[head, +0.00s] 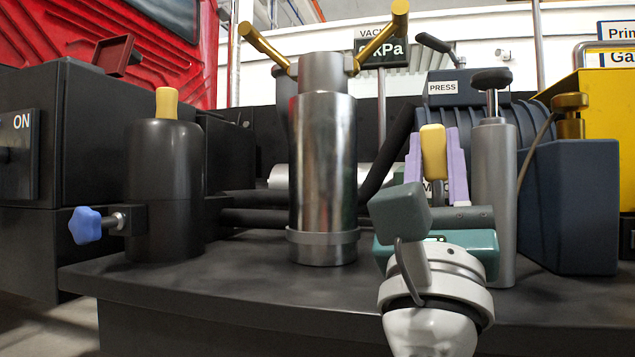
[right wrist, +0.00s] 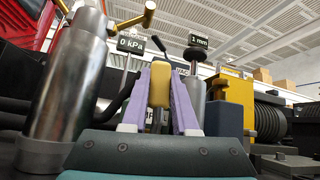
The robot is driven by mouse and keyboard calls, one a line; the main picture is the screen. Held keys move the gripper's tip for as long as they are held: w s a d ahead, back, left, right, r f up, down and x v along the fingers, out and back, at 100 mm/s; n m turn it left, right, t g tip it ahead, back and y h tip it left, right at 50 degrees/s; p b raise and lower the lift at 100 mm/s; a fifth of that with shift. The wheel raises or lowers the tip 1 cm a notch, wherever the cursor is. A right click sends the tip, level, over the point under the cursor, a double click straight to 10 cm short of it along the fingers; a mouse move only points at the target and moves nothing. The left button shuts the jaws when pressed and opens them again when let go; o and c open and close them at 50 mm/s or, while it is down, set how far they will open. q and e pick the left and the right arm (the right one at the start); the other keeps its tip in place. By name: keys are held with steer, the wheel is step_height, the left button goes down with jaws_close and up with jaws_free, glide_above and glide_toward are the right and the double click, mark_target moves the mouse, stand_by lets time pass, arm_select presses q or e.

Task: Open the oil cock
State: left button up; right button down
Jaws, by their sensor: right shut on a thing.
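My right gripper (head: 436,160) reaches in from the lower right of the head view, with lilac fingers pointing away from me. Its fingers are shut on a yellow handle (head: 433,146), which looks like the oil cock's. In the right wrist view the yellow handle (right wrist: 160,82) stands between the two lilac fingers of my right gripper (right wrist: 160,95), with its upper part showing. My left gripper is not in view.
A polished cylinder (head: 322,170) with gold handles stands left of my gripper. A grey column (head: 494,190) stands close on its right, beside a dark blue box (head: 568,205). A black cylinder (head: 166,190) with a blue knob (head: 86,225) is farther left. The dark bench front (head: 230,290) is clear.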

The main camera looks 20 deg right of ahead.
steer(key=shift+s+d+m+g+h+b, duration=0.1)
steer(key=shift+d+m+g+h+b, duration=0.1)
steer(key=shift+m+g+h, duration=0.35)
steer(key=shift+s+d+m+g+h+b, duration=0.1)
steer(key=shift+m+g+h+b, duration=0.2)
steer(key=shift+m, duration=0.45)
steer(key=c, duration=0.7)
jaws_free()
steer(key=shift+s+a+f, duration=0.25)
steer(key=shift+a+f, duration=0.05)
steer(key=shift+f, duration=0.05)
steer(key=v, duration=0.9)
steer(key=shift+r+p, duration=0.1)
steer(key=shift+p, duration=0.3)
